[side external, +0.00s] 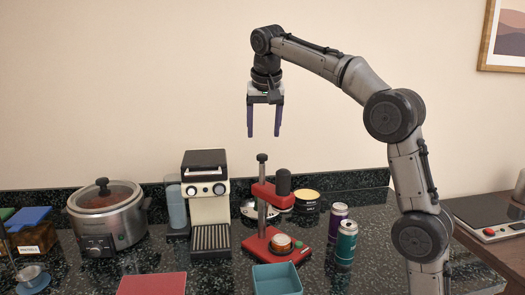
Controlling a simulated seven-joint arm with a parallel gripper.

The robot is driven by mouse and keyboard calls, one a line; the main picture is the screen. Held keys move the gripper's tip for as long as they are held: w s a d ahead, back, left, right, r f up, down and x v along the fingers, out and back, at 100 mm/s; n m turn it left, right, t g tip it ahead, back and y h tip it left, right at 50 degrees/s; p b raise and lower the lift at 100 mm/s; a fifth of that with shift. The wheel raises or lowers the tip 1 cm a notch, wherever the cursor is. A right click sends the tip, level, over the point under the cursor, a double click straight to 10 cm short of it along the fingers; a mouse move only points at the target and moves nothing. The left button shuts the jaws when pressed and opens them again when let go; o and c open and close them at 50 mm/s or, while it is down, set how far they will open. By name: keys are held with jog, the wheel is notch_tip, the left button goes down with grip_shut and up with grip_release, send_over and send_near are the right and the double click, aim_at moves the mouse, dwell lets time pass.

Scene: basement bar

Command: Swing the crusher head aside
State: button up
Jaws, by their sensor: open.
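The red can crusher (270,249) stands on the dark speckled counter in the side external view. Its grey post (262,195) rises from the red base. The red crusher head (268,193) is an arm on the post, reaching to the right, with a dark cylinder (283,183) at its outer end. A small round piece with an orange-brown top (282,241) sits on the base, roughly below the dark cylinder. My gripper (264,134) hangs pointing down, open and empty, well above the crusher post and apart from it.
Purple (338,219) and teal (346,243) cans stand right of the crusher. A teal tray (277,280) and red mat (152,284) lie in front. A coffee machine (207,202) and slow cooker (106,217) stand left. A round tin (306,199) is behind. The air around my gripper is clear.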

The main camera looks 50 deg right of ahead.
aim_at(262, 155)
jog(key=x, duration=0.7)
jog(key=shift+d+f, duration=0.1)
jog(key=shift+f, duration=0.15)
grip_shut()
dwell(1.1)
